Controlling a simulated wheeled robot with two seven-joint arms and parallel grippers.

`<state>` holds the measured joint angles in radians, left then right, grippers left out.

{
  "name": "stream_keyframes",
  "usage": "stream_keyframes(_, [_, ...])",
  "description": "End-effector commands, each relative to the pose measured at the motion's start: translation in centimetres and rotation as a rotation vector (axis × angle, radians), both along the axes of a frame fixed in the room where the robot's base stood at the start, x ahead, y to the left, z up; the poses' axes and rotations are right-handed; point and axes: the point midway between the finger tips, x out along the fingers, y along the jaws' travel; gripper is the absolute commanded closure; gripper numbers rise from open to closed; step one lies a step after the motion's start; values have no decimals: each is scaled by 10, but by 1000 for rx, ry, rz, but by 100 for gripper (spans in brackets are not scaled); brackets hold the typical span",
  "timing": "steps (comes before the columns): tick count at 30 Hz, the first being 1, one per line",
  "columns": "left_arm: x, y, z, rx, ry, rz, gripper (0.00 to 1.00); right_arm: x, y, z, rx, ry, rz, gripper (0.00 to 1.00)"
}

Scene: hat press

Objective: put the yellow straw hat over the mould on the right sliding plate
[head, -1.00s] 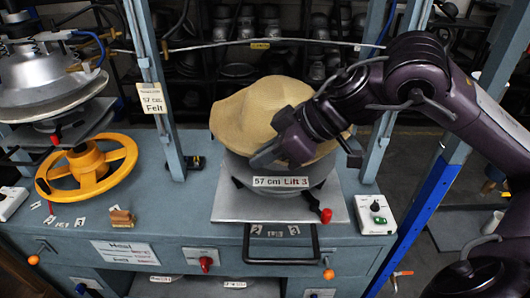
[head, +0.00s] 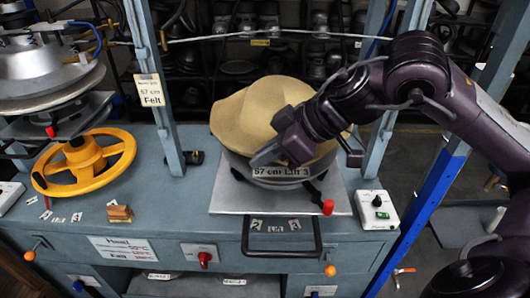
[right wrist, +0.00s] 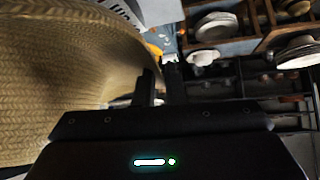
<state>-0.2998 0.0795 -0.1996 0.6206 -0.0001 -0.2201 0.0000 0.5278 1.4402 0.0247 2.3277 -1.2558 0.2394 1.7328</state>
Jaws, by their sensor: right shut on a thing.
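The yellow straw hat (head: 252,112) hangs over the right sliding plate (head: 229,200), tilted, with its crown up. My right gripper (head: 296,150) is shut on the hat's near right brim; the hat also fills the left of the right wrist view (right wrist: 60,85), beside the close-set fingers (right wrist: 158,88). A round silver base (head: 238,168) labelled "57 cm Lift 3" shows just under the brim. The hat hides the mould's top, and I cannot tell whether the hat touches it. My left gripper is not in view.
A control box (head: 377,210) sits right of the plate. Grey-blue press posts (head: 160,110) stand on both sides. A yellow handwheel (head: 85,160) and a metal press head (head: 45,65) are at left. A black handle (head: 281,252) is at the front edge.

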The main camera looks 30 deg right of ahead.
Motion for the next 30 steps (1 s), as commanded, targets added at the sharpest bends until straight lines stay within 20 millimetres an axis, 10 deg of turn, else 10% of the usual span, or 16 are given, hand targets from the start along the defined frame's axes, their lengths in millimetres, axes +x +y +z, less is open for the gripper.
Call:
stream_keyframes(23, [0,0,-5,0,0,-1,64,0,0,-4,0,-2,0,100])
stream_keyframes(30, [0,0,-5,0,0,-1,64,0,0,-4,0,-1,1,65])
